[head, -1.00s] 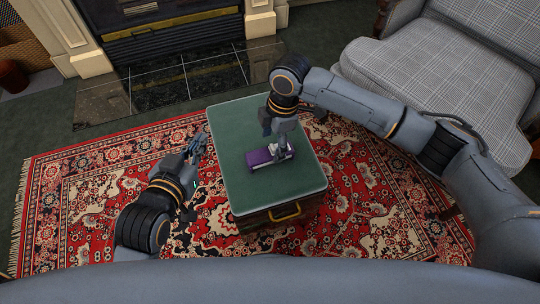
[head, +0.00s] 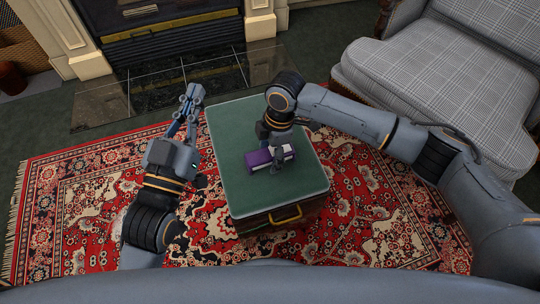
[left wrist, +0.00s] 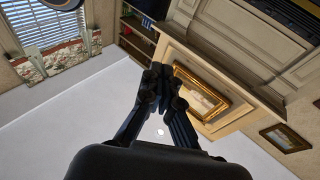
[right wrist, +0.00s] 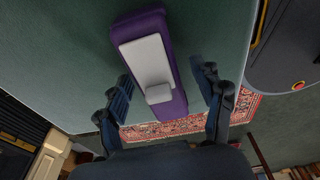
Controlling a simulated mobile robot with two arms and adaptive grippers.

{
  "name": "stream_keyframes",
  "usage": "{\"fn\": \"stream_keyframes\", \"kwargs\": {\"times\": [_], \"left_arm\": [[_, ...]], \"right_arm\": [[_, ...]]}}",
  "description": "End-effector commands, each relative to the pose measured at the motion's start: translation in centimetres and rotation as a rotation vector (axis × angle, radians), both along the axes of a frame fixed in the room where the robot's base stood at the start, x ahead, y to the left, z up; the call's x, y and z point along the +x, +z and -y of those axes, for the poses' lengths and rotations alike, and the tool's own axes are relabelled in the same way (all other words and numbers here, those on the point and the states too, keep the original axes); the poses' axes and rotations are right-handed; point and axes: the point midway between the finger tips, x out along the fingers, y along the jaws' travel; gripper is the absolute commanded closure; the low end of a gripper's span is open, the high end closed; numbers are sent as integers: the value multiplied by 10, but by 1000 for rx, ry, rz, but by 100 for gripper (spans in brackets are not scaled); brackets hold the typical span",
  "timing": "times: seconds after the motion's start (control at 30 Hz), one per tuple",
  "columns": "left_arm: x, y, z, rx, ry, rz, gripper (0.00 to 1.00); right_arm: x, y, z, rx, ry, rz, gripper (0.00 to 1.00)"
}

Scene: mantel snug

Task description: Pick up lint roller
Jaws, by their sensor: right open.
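The lint roller (head: 262,157), purple with a pale white-grey part, lies on the green top of a low chest (head: 239,188). In the right wrist view the lint roller (right wrist: 148,62) runs lengthwise toward the space between the fingers. My right gripper (head: 277,164) points down over the lint roller, partly hiding it in the head view. In the right wrist view my right gripper (right wrist: 166,88) is open, one finger on each side, with gaps showing. My left gripper (head: 188,98) is empty, its fingers together, left of the chest; it also shows in the left wrist view (left wrist: 160,76).
A patterned red rug (head: 85,200) lies under the chest. A grey plaid armchair (head: 440,75) stands at the right, and a fireplace (head: 170,40) with a dark tiled hearth is at the back. The chest's top is otherwise clear.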

Motion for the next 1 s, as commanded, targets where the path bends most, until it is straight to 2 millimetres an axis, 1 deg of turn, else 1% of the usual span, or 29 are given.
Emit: {"fn": "stream_keyframes", "kwargs": {"times": [0.1, 0.13, 0.43, 0.83, 1.0], "left_arm": [[0, 0, 0, 0, 0, -1, 100], [0, 0, 0, 0, 0, -1, 100], [0, 0, 0, 1, 0, -3, 100], [1, -2, 0, 6, 1, -19, 100], [4, -21, -2, 34, 7, -128, 100]], "right_arm": [[0, 0, 0, 0, 0, 0, 32], [0, 0, 0, 0, 0, 0, 36], [0, 0, 0, 0, 0, 0, 97], [0, 4, 0, 0, 0, 0, 97], [0, 12, 0, 1, 0, 1, 97]]}}
